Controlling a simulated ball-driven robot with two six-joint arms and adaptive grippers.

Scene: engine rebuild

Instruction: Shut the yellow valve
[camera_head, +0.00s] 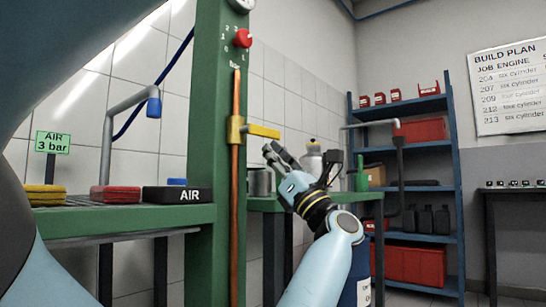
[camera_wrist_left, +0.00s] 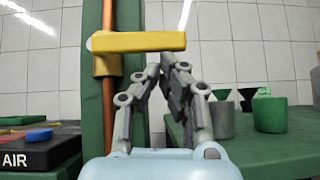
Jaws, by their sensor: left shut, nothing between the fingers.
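The yellow valve (camera_head: 235,130) sits on a vertical copper pipe (camera_head: 236,190) on the green post. Its yellow handle (camera_head: 264,131) points right, level and across the pipe; it also shows in the left wrist view (camera_wrist_left: 140,42). My left gripper (camera_head: 270,150) is just below and right of the handle's free end. In the left wrist view its fingertips (camera_wrist_left: 168,60) come together, empty, at the handle's lower edge; I cannot tell if they touch it. My right gripper is not in view.
A red knob (camera_head: 243,38) is above the valve on the green post (camera_head: 205,130). A green bench (camera_head: 125,217) at left holds a black AIR box (camera_head: 178,194) and a red block (camera_head: 115,194). Grey cans and a bottle (camera_head: 312,158) stand behind my gripper. Blue shelves (camera_head: 456,190) stand at right.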

